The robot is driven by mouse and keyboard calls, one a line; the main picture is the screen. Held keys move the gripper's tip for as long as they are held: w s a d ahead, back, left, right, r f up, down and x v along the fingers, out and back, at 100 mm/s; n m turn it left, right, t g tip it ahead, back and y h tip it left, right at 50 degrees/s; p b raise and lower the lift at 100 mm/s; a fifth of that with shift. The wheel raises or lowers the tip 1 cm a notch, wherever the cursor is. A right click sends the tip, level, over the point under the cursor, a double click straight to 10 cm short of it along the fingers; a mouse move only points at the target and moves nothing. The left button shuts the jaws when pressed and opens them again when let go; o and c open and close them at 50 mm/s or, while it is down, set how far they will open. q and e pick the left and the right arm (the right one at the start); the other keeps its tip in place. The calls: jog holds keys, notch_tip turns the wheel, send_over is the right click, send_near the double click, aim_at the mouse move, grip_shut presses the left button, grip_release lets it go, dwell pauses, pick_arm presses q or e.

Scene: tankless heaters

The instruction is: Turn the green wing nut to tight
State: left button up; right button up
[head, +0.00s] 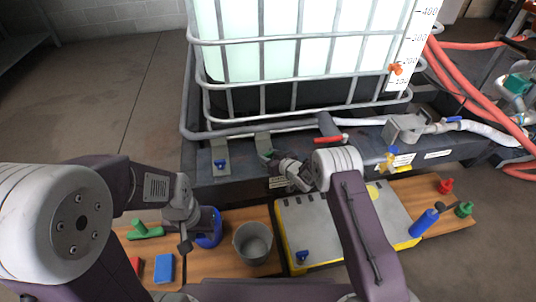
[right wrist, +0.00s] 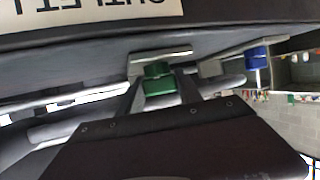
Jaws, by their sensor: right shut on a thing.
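The green wing nut (right wrist: 158,74) sits by a metal clamp plate under the dark edge of the tank base in the right wrist view. My right gripper (right wrist: 161,92) has a finger on either side of it and is shut on it. In the head view the right gripper (head: 277,166) reaches the front of the base, and its own wrist hides most of the nut. My left gripper (head: 184,240) hangs over the wooden bench by a blue round container; its fingers are too unclear to tell open from shut.
A blue wing nut (head: 220,163) sits on a clamp to the left. The caged tank (head: 293,90) rises behind. A grey bucket (head: 252,243), a blue sponge (head: 164,268), a grey-lidded yellow case (head: 325,232) and a blue bottle (head: 424,223) occupy the bench. A red-handled lever is beside my right arm.

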jog(key=m+t+h+p, duration=0.1)
jog(key=m+h, duration=0.1)
jog(key=shift+a+m+h, duration=0.1)
jog(key=shift+m+h, duration=0.2)
jog(key=shift+h, duration=0.1)
jog(key=shift+m+t+h+p, duration=0.3)
jog(key=shift+m+t+h, duration=0.1)
jog(key=shift+m+h, duration=0.45)
jog(key=shift+h, duration=0.25)
jog(key=o, duration=1.4)
